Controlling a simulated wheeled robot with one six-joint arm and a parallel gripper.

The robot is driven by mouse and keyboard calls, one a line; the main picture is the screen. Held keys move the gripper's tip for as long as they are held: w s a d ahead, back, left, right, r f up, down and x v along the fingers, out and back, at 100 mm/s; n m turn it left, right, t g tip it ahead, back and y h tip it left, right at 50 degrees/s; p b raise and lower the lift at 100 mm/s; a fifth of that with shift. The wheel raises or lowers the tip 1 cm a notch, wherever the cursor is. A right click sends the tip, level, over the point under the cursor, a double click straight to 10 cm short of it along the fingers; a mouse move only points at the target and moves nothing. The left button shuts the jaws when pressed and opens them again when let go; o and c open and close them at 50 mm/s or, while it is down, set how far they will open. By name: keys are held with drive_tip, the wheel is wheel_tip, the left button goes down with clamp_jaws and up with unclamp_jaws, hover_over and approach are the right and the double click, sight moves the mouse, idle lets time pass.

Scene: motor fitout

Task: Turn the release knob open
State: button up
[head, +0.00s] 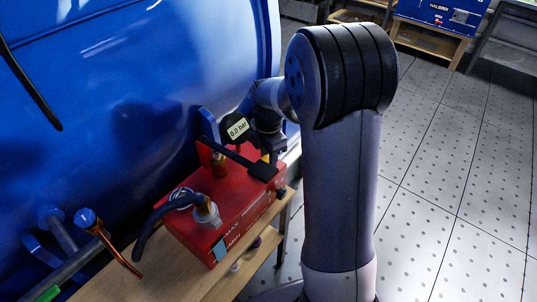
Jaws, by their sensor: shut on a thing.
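A red pump box (222,232) stands on a wooden bench, with a round gauge (238,129) reading 0.0 bar above its back part. My gripper (262,168) reaches down from my wrist over the right end of the box's top. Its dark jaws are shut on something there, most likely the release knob. The knob itself is hidden by the jaws, so its turn angle cannot be told. A little yellow shows beside the jaws.
A dark hose with a metal coupling (207,211) sits on the box front. A large blue tank (120,110) fills the left. My arm blocks the view to the right; open tiled floor (450,170) lies beyond.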

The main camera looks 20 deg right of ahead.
drive_tip(key=o, duration=1)
drive_tip(key=shift+c, duration=0.2)
wheel_tip(320, 180, up, 11)
drive_tip(key=shift+f, duration=0.15)
wheel_tip(320, 180, down, 11)
drive_tip(key=shift+r, duration=0.1)
idle(0.3)
drive_tip(key=shift+m, duration=0.3)
